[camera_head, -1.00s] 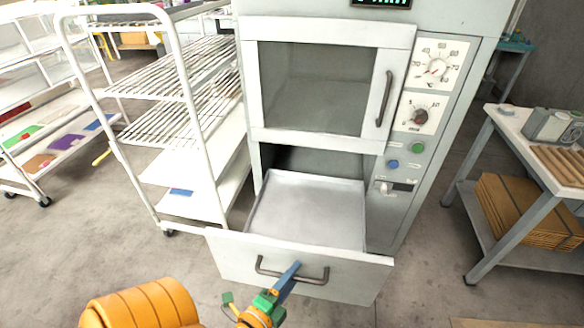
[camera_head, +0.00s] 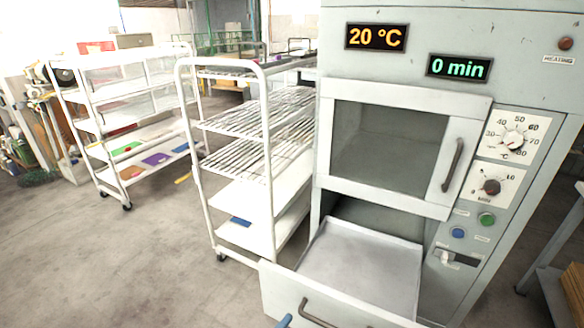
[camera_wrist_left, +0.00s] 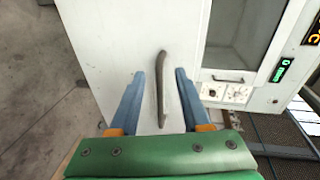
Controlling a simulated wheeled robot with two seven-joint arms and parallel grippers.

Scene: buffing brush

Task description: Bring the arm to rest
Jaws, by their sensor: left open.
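The grey oven cabinet stands at the right in the head view, with its upper window door (camera_head: 388,145) shut. Below it the drawer (camera_head: 360,265) is pulled out, and its inside looks empty. The drawer's dark handle (camera_head: 318,314) is partly cut off by the bottom edge. A blue fingertip of my left gripper (camera_head: 285,321) just shows beside the handle. In the left wrist view my left gripper (camera_wrist_left: 160,88) is open, and the handle (camera_wrist_left: 162,75) appears between its two blue fingers. I cannot tell whether they touch it. My right gripper is not in view.
A white wire-shelf rack (camera_head: 265,150) stands close to the left of the oven. Another rack (camera_head: 130,120) with coloured sheets is further left. A bench (camera_head: 560,265) is at the right edge. The floor at lower left is clear.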

